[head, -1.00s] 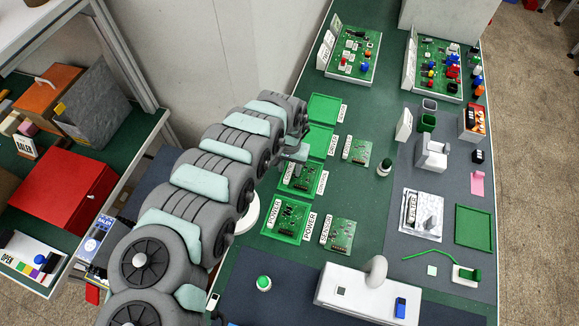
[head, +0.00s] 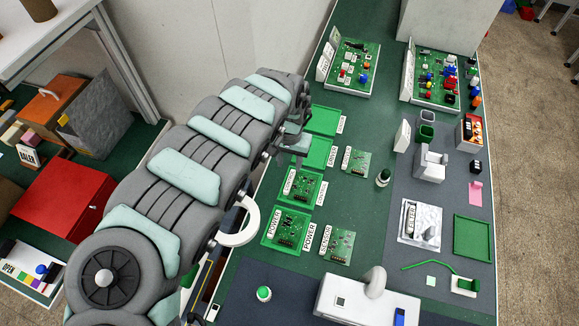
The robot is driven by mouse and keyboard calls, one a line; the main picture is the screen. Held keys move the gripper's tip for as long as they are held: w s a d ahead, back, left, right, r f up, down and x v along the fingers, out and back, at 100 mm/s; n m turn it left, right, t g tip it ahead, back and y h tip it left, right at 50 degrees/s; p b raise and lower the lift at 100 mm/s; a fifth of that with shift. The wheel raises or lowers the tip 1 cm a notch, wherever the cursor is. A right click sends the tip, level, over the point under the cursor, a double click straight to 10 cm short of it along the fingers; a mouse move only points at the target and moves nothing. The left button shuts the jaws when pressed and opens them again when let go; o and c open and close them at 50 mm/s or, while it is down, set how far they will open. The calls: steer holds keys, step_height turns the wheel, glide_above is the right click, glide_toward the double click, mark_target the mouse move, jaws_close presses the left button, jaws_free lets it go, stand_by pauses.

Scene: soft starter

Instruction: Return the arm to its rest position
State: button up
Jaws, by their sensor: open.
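My arm reaches from the lower left up across the left side of the green bench (head: 300,265) in the head view. My gripper (head: 296,145) is at its far end, above the bench near the column of green trays. It is open and seems to hold nothing, though the arm partly hides it. The trays nearest it are an empty green tray (head: 317,152) and one carrying a green circuit board (head: 301,187).
A lower tray holds the POWER board (head: 287,230). Loose boards lie to the right, the SENSOR board (head: 339,246) among them. A white machine (head: 345,299) stands at the front. Populated boards stand at the back (head: 355,65). A red box (head: 62,200) sits on the left shelf.

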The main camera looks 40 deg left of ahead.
steer(key=shift+r, duration=0.4)
